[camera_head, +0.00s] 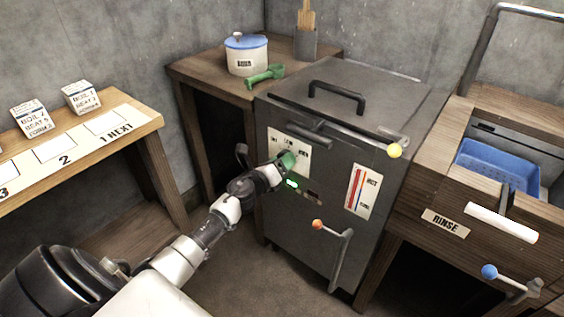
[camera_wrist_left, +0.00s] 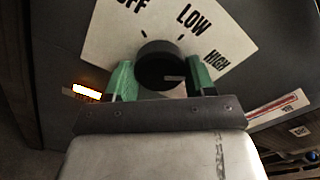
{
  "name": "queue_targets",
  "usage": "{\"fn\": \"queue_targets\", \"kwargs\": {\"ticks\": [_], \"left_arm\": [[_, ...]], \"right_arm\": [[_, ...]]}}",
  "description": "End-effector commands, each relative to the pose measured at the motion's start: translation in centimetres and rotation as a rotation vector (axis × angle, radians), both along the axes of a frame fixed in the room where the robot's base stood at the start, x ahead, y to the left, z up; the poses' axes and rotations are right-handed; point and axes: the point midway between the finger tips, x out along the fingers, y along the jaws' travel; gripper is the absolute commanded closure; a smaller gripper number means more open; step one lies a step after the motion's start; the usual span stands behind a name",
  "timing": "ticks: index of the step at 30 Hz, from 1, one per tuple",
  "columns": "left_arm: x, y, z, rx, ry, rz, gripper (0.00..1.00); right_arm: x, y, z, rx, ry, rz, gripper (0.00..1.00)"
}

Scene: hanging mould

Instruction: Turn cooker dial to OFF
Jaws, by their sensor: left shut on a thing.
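The cooker (camera_head: 320,215) is a grey metal box standing in the middle of the head view. Its dial plate (camera_head: 303,148) is white; in the left wrist view the plate (camera_wrist_left: 200,45) reads OFF, LOW and HIGH. The black round dial (camera_wrist_left: 155,62) sits between the green fingers of my left gripper (camera_wrist_left: 160,80), which is shut on it. The dial's pale mark (camera_wrist_left: 174,77) points right, nearest the HIGH side. In the head view my left gripper (camera_head: 286,163) covers the dial. My right gripper is not in view.
A lit lamp (camera_head: 292,184) is below the dial. An orange-tipped lever (camera_head: 345,250) and a HOT gauge (camera_head: 362,190) are on the cooker front. A bar handle (camera_head: 310,135) runs above the dial. A blue-lidded pot (camera_head: 245,60) stands on the back-left table; a RINSE unit (camera_head: 446,222) stands right.

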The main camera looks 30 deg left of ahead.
Motion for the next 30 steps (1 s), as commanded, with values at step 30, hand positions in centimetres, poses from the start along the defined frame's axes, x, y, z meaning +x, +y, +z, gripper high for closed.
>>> {"fn": "queue_targets", "kwargs": {"ticks": [30], "left_arm": [[0.0, 0.0, 0.3, -0.849, 0.067, 0.003, 0.69]], "right_arm": [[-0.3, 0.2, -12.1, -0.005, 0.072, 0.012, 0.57]]}}
